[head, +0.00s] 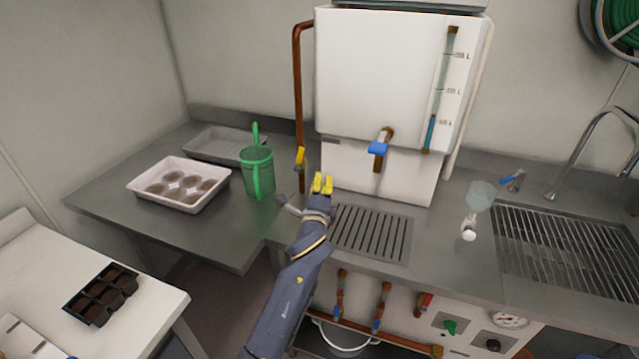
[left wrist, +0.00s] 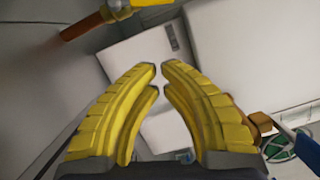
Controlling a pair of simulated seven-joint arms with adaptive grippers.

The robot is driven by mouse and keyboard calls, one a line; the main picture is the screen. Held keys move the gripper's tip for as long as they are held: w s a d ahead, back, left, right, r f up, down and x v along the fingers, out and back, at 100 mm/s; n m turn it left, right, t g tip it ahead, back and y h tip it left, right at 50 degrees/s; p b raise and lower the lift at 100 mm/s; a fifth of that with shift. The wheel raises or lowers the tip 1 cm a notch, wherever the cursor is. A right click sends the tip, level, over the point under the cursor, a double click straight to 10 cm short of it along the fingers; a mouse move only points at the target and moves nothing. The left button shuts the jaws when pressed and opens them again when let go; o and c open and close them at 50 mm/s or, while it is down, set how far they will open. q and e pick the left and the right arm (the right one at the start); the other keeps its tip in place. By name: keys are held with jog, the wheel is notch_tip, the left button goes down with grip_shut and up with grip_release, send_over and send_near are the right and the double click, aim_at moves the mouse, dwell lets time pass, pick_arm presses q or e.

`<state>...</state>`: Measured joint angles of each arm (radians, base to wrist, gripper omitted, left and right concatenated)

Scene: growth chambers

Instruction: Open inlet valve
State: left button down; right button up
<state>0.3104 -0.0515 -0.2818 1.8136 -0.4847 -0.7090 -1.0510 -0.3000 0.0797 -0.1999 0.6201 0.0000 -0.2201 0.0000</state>
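A yellow valve handle (head: 300,158) sits on the copper pipe (head: 298,80) that runs down the left side of the white tank (head: 385,65). The yellow handle and copper pipe also show at the top left of the left wrist view (left wrist: 115,10). My left gripper (head: 323,183) is just right of and below this handle, in front of the tank's lower part, apart from the handle. Its yellow fingers (left wrist: 159,75) have a narrow gap between their tips and hold nothing. A blue-handled tap (head: 378,148) is on the tank's front. My right gripper is out of view.
A drain grate (head: 372,232) lies below the tap. More pipes and valves (head: 382,305) are under the counter.

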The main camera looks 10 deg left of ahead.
aim_at(299, 160)
pick_arm(q)
jog(key=w+a+r, duration=0.1)
jog(key=w+a, duration=0.3)
jog(key=w, duration=0.3)
jog(key=shift+w+a+r, duration=0.15)
jog(key=shift+w+r, duration=0.05)
jog(key=shift+w, duration=0.05)
